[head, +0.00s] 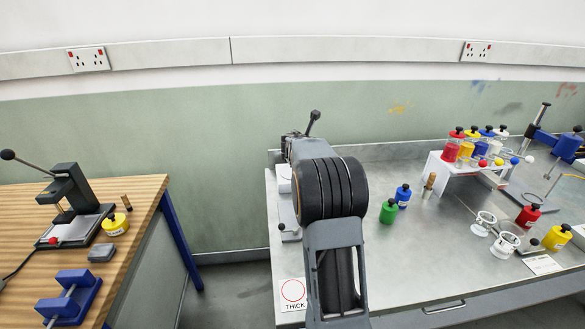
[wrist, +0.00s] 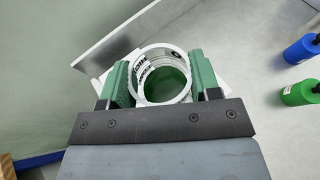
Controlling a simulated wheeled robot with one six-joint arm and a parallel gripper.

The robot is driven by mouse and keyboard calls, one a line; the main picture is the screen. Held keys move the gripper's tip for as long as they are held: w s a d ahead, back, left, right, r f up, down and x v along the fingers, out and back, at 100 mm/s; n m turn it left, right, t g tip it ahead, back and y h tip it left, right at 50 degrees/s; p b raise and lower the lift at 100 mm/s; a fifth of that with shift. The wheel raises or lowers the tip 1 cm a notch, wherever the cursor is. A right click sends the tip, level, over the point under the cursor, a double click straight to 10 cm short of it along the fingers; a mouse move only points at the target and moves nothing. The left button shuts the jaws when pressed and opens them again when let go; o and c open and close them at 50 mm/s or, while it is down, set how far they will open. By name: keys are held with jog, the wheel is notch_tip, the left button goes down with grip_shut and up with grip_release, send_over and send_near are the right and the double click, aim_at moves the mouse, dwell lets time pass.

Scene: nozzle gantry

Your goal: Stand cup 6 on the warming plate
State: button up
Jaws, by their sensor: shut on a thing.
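My gripper (wrist: 161,76) shows in the wrist view, its two green fingers shut on a white, ring-rimmed cup (wrist: 165,84). Green shows inside the cup, and its number cannot be read. A pale, square-cornered surface (wrist: 220,84) shows below the cup; I cannot tell whether they touch. In the head view my arm hides the gripper and the held cup. The warming plate cannot be told for sure; part of a white and grey device (head: 284,182) shows beside my arm at the metal bench's left end.
Green (head: 388,211) and blue (head: 403,195) bottles stand right of my arm. Two white cups (head: 484,223) (head: 506,243) stand near red (head: 527,216) and yellow (head: 556,237) bottles. A bottle rack (head: 437,164) stands behind. A THICK card (head: 293,294) lies at the front left. The bench's middle is clear.

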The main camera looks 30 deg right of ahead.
jog(key=w+f+p, duration=0.1)
jog(key=w+f, duration=0.2)
jog(key=w, duration=0.1)
jog(key=w+f+p, duration=0.1)
jog(key=w+f, duration=0.2)
jog(key=w, duration=0.1)
jog(key=w+f+p, duration=0.1)
jog(key=w+f, duration=0.2)
jog(key=w, duration=0.1)
jog(key=shift+w+d+f+p, duration=0.1)
jog(key=shift+w+f+p, duration=0.05)
jog(key=shift+w+p, duration=0.15)
jog(key=shift+f, duration=1.5)
jog(key=shift+f, duration=0.15)
jog(key=o, duration=0.9)
jog(key=shift+o, duration=0.2)
